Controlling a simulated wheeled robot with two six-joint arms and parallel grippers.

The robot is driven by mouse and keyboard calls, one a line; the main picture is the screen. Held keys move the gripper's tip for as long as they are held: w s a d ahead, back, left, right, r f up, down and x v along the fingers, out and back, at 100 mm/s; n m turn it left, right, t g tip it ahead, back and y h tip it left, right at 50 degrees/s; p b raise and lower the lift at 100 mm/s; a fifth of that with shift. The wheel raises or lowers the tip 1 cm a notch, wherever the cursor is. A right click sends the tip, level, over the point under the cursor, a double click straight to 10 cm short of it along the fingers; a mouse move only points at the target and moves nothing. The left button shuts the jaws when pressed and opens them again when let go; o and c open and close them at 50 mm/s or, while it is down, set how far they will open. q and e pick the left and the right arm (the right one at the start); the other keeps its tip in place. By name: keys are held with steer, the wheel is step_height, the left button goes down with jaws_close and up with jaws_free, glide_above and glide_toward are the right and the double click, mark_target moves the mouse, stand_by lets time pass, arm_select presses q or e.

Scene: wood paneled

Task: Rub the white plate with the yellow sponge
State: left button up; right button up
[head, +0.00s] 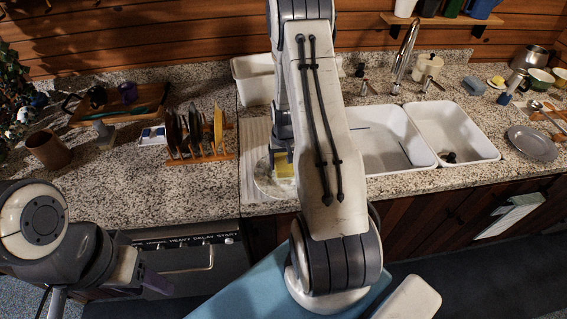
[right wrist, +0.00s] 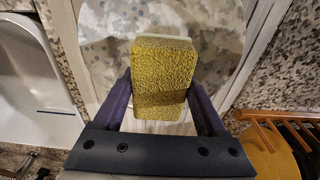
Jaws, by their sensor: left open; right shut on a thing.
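The yellow sponge (head: 285,166) is held in my right gripper (head: 281,150) over the white plate (head: 264,182). In the right wrist view the sponge (right wrist: 160,72) sits between the two purple fingers of my right gripper (right wrist: 164,98), with a pale layer at its far edge. The plate (right wrist: 215,40) lies beneath it, with grey-brown blotches on its face. I cannot tell whether the sponge touches the plate. My right arm hides part of the plate in the head view. My left gripper (head: 150,281) is open and empty at the lower left, in front of the counter.
A wooden rack with several plates (head: 200,150) stands left of the white plate. A white double sink (head: 385,140) with a tap (head: 405,55) is to the right. A white tub (head: 254,80) stands behind. The counter (head: 120,195) at front left is clear.

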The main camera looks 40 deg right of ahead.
mark_target(283, 159)
steer(key=shift+r+p, duration=1.7)
steer(key=shift+r, duration=0.9)
steer(key=shift+r+p, duration=1.2)
steer(key=shift+r, duration=0.35)
steer(key=shift+f, duration=0.1)
steer(key=shift+a, duration=0.1)
